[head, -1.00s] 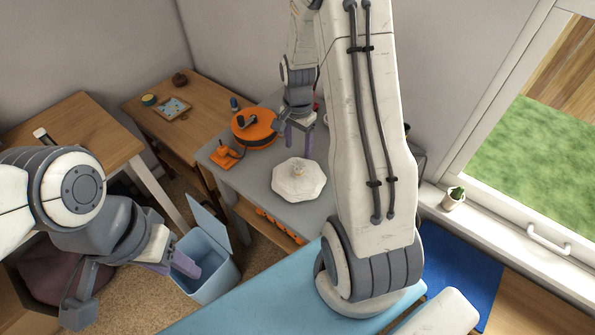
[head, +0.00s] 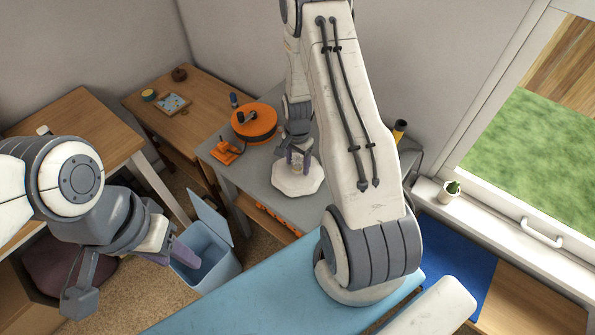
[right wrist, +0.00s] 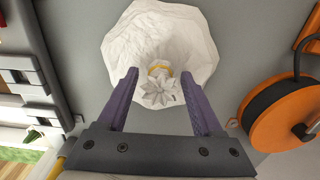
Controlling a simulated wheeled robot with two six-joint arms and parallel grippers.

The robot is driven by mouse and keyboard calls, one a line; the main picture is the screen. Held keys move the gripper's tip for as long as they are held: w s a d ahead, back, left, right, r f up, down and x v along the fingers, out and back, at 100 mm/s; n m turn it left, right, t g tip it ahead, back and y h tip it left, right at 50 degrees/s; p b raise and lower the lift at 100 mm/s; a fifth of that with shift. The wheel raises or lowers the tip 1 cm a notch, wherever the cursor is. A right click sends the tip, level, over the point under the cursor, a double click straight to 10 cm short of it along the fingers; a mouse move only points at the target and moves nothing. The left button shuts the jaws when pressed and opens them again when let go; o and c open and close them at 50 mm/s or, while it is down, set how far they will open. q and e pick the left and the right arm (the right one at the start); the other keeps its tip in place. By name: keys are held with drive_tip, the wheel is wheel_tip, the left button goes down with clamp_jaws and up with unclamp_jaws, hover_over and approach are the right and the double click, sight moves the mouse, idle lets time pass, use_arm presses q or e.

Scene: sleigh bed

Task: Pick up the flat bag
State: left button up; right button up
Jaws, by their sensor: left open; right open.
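The flat bag (head: 290,183) is a white, crumpled, roughly round bag with a gathered neck. It lies on the grey table. In the right wrist view the bag (right wrist: 188,30) shows its yellow-banded neck and pleated top between my fingers. My right gripper (head: 300,160) is over the bag, with its purple fingers open on either side of the neck. The right wrist view shows the same open gripper (right wrist: 165,95), and I see no closed grip. My left gripper (head: 130,275) is open and empty at the lower left, in front of the light blue bin.
An orange cable reel (head: 254,123) and an orange tool (head: 225,150) share the grey table (head: 255,177). The light blue bin (head: 208,270) has its lid up. A wooden table (head: 165,115) stands behind. A potted plant (head: 449,191) sits on the sill.

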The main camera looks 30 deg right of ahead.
clamp_jaws()
idle(1.4)
